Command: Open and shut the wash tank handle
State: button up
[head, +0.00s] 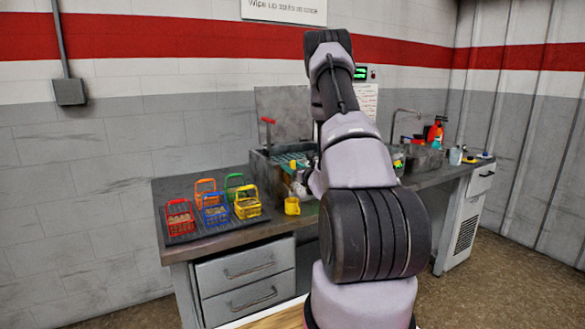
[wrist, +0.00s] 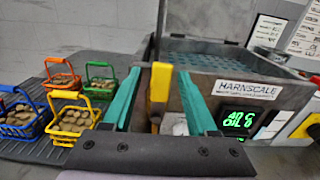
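The wash tank (wrist: 235,70) is a dark metal tank labelled HARNSCALE, with a lit green display on its front. It also shows in the head view (head: 259,166), partly behind my arm. A yellow upright handle (wrist: 160,85) stands at the tank's front in the wrist view. It shows small in the head view (head: 293,164). My gripper (wrist: 159,76) has two teal fingers, spread with the yellow handle between them. Gaps show on both sides, so it is open and not clamped. The handle's lower end is partly hidden by the gripper's body.
Several coloured baskets of brown pieces, such as the red one (head: 180,218), stand on a dark ribbed mat (head: 185,238) at left.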

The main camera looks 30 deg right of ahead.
jog(key=s, duration=1)
jog(key=shift+s+d, duration=0.2)
jog(key=shift+s, duration=0.2)
